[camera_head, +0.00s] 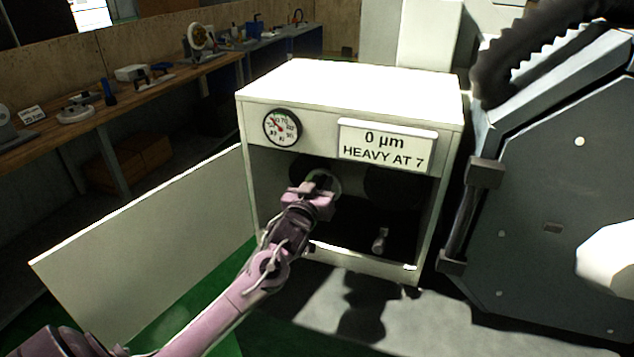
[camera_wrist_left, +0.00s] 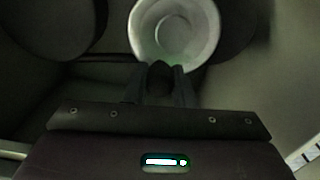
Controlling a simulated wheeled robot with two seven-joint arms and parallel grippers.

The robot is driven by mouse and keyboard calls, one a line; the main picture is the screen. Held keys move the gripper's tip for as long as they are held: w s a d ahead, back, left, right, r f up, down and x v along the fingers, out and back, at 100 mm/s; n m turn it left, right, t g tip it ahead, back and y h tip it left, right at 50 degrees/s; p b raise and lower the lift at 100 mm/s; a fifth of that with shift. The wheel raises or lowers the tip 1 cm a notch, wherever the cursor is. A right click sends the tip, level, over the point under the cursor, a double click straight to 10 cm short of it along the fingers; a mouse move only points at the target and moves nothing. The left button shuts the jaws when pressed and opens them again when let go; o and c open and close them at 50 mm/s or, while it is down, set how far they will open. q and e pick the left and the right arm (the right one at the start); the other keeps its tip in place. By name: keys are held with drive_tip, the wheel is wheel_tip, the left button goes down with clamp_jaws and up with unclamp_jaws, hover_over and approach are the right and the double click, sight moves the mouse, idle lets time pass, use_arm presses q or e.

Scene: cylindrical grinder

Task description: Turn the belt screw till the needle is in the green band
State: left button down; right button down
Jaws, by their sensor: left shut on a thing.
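The round dial (camera_head: 282,127) is on the front of the white cabinet (camera_head: 300,90), at upper left. It has a red needle; its green band is too small to make out. My left gripper (camera_head: 321,187) reaches into the open cabinet, in front of a pale round part (camera_head: 336,184). In the left wrist view its fingers (camera_wrist_left: 161,84) are shut on a small dark rounded piece, taken as the belt screw (camera_wrist_left: 160,70), mostly hidden between them. The pale round part (camera_wrist_left: 175,28) is just beyond the fingertips. My right gripper is out of view.
A sign (camera_head: 386,146) reads "0 µm HEAVY AT 7". A small metal handle (camera_head: 380,240) stands on the cabinet floor. The cabinet's open door panel (camera_head: 150,240) extends left. A large dark machine panel (camera_head: 560,200) is at right. A workbench (camera_head: 110,112) runs behind at left.

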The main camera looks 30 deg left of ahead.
use_arm(q)
drive_tip(key=shift+w+d+f+m, duration=0.1)
drive_tip(key=shift+d+m, duration=0.2)
drive_tip(key=shift+m, duration=0.55)
drive_tip(key=shift+w+d+f+m, duration=0.1)
drive_tip(key=shift+d+m, duration=0.15)
drive_tip(key=shift+m, duration=0.6)
drive_tip(key=c, duration=1.2)
unclamp_jaws()
drive_tip(key=shift+c, duration=0.2)
drive_tip(key=b+v, duration=0.1)
drive_tip(key=v, duration=0.7)
